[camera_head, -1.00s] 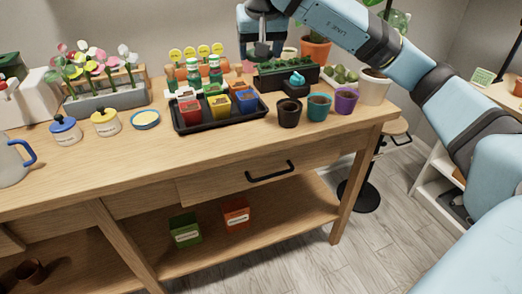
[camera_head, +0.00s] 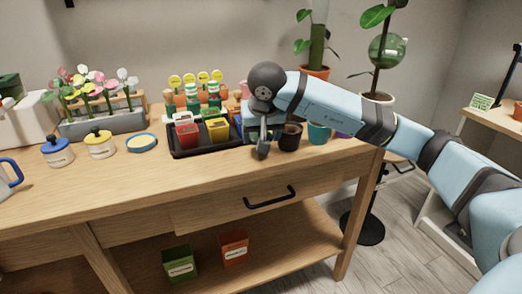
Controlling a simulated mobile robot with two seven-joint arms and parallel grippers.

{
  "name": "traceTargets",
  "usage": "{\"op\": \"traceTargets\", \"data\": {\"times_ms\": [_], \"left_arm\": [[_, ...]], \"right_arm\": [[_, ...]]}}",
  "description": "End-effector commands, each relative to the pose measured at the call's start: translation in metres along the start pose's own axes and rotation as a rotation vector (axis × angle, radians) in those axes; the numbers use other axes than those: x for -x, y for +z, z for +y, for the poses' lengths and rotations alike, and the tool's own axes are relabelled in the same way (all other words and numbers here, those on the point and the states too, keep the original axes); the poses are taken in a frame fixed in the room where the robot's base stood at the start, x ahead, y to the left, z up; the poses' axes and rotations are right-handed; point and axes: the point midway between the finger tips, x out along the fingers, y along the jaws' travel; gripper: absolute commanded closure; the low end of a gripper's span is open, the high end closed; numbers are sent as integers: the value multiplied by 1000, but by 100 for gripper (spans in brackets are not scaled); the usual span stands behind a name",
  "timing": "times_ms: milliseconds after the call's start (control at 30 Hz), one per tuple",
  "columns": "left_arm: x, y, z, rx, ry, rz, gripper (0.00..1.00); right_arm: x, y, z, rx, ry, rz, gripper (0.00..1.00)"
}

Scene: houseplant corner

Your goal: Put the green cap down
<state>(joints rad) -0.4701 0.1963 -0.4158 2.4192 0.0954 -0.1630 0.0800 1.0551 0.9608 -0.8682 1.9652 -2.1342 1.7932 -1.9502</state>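My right gripper (camera_head: 262,147) points down at the front right edge of the black tray (camera_head: 205,149), beside the black pot (camera_head: 290,137). Its fingers show edge-on and dark, so I cannot tell whether they are open or shut, or whether they hold anything. I see no loose green cap. Two small bottles with green tops (camera_head: 213,92) stand behind the tray, too small to make out clearly. My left gripper is out of view.
The tray holds red (camera_head: 187,134) and yellow (camera_head: 218,129) pots. A teal pot (camera_head: 319,132) stands right of the black pot. A blue-lidded jar (camera_head: 57,152), a yellow-lidded jar (camera_head: 100,144) and a blue-rimmed dish (camera_head: 142,143) stand left. The wooden bench's front strip (camera_head: 150,178) is clear.

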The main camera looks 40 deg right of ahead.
Motion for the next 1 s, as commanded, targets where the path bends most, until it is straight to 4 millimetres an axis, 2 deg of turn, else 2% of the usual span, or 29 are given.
{"op": "traceTargets", "data": {"times_ms": [100, 267, 533, 1000], "left_arm": [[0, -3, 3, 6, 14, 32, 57], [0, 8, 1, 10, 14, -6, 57], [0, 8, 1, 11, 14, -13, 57], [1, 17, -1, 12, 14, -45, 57]], "right_arm": [[-17, 8, 0, 1, 1, -3, 55], [-36, 16, 0, 0, 0, -2, 55], [-36, 15, 0, 0, 0, -1, 55], [-50, 22, 0, 1, 3, -8, 54]]}}
